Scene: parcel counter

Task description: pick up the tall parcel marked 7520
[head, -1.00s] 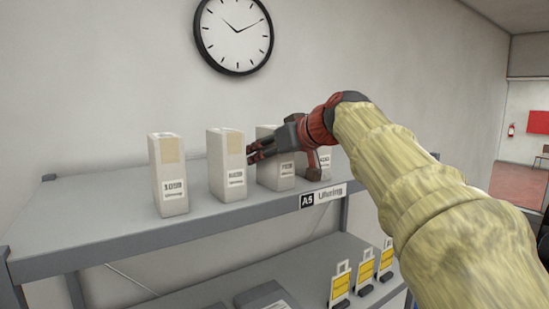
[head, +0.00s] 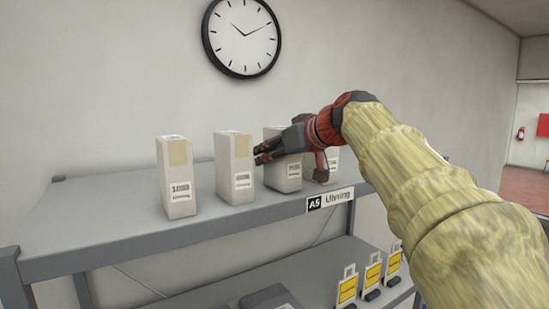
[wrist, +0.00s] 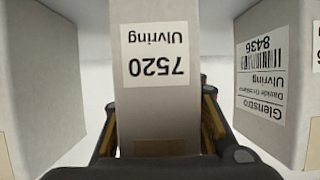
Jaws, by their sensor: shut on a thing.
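The tall white parcel marked 7520 (wrist: 155,65) fills the middle of the wrist view, its label upside down. In the head view it is the third parcel from the left (head: 280,173), upright at the shelf and partly hidden by my gripper. My gripper (head: 262,154) is shut on it, with a finger along each side in the wrist view (wrist: 161,108). I cannot tell whether its base is clear of the shelf.
A parcel marked 8436 (wrist: 268,70) stands close beside it. Another parcel (head: 176,178) is at the far left, and one (head: 331,163) is partly hidden to the right. They stand on a grey shelf (head: 110,215). Yellow-labelled items (head: 372,275) sit on the lower shelf.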

